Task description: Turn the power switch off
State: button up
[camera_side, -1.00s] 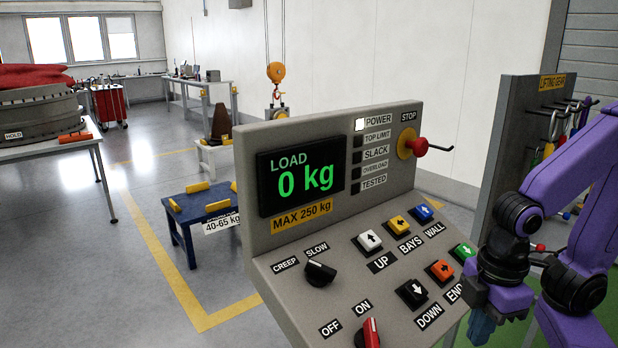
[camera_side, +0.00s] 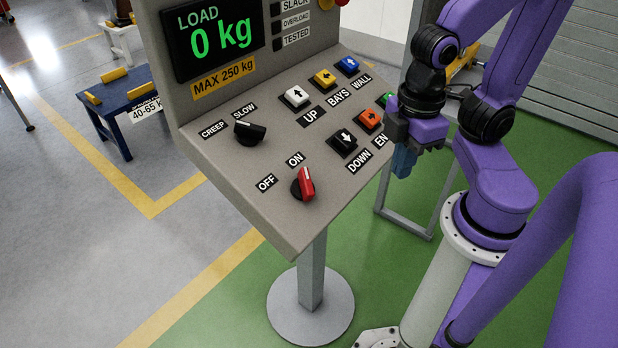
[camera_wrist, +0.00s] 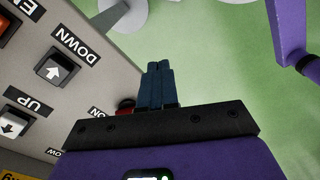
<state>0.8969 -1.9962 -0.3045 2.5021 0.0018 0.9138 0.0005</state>
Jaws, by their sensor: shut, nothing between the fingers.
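The power switch (camera_side: 306,184) is a red rotary knob on a black base, low on the grey control panel (camera_side: 240,188). OFF and ON labels sit to its upper left, and its red handle points up near the ON label. In the wrist view a small part of the red switch (camera_wrist: 126,104) shows beside my fingers, mostly hidden. My gripper (camera_side: 403,162) has blue fingers, shut and empty, to the right of the panel's lower edge and apart from the switch. In the wrist view its fingertips (camera_wrist: 159,66) lie together over the green floor.
A black CREEP/SLOW knob (camera_side: 249,132) sits above the switch. The display (camera_side: 213,38) reads 0 kg. A blue bench (camera_side: 123,104) stands at left.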

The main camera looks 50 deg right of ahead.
jog(key=o, duration=0.5)
jog(key=shift+o, duration=1.2)
jog(key=shift+w+a+r+m, duration=0.1)
jog(key=shift+w+m, duration=0.15)
jog(key=shift+m, duration=0.05)
jog(key=m+g+y, duration=0.3)
jog(key=m+y, duration=0.1)
jog(key=m, duration=1.4)
send_near(307, 177)
jog(key=x, duration=1)
jog(key=shift+s+f, duration=0.1)
jog(key=shift+f, duration=0.2)
grip_shut()
